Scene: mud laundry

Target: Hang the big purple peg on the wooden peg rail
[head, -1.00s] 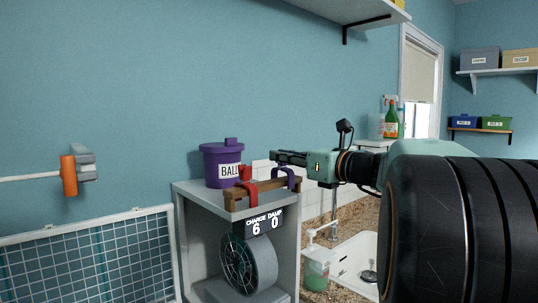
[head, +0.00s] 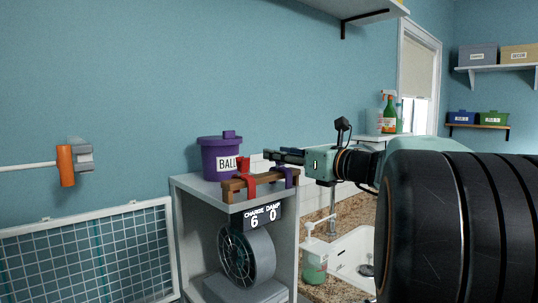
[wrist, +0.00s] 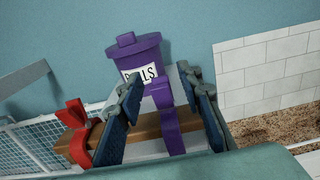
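The wooden peg rail (head: 260,186) stands on top of the grey cabinet. The big purple peg (wrist: 168,125) sits at the rail's right part and shows in the head view (head: 284,178), partly behind my gripper. In the wrist view it reaches over the rail, its lower end running down in front of the wood. A red peg (head: 246,176) hangs on the rail to its left. My gripper (wrist: 160,84) is open, one finger on each side of the purple peg, with visible gaps between; in the head view it (head: 268,155) is just above the rail.
A purple lidded tub (head: 221,158) labelled "BALLS" stands close behind the rail. The grey cabinet (head: 188,190) holds a round drum below. A sink (head: 352,255) and soap bottle (head: 314,262) are to the right. A drying grid (head: 95,255) is at left.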

